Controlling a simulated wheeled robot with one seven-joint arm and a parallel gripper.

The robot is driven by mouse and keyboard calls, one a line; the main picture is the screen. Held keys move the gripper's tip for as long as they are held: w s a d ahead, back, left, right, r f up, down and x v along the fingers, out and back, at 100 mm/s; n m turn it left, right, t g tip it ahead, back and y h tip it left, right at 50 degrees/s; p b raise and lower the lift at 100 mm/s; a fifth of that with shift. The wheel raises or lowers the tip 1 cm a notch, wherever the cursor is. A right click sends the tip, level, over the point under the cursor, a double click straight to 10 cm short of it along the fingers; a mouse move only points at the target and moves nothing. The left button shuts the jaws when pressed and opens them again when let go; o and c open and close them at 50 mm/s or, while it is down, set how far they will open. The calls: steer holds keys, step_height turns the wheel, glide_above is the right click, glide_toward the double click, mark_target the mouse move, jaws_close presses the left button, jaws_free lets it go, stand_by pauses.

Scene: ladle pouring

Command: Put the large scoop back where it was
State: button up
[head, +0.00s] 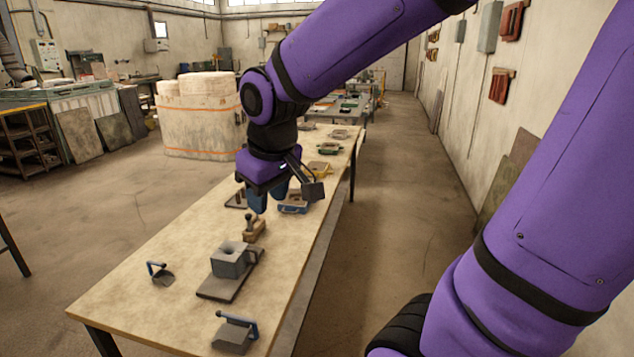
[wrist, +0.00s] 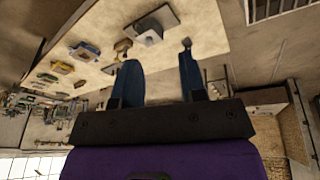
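A grey scoop with a blue handle (head: 234,334) lies on the bench at its near right corner. It looks larger than a second dark scoop with a blue handle (head: 162,275) at the left edge. I take the first for the large scoop, though it is also nearer the camera. My gripper (head: 270,204) is above the middle of the bench, well beyond both scoops. In the wrist view its blue fingers (wrist: 158,55) stand apart with nothing between them. I cannot make out either scoop in the wrist view.
A grey block with a hole (head: 230,260) sits on a dark board between the scoops and my gripper. A wooden tool (head: 254,232) stands just beyond it. A blue-and-grey piece (head: 293,206) and other tools continue along the wooden bench (head: 150,313). Bare benchtop lies between the scoops.

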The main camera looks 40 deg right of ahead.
steer(key=s+r+m+t, duration=0.1)
steer(key=s+r, duration=0.1)
steer(key=s, duration=0.3)
steer(key=s+d+r+m, duration=0.1)
steer(key=s+r, duration=0.2)
steer(key=s, duration=0.3)
steer(key=shift+r+t, duration=0.25)
steer(key=shift+t, duration=0.15)
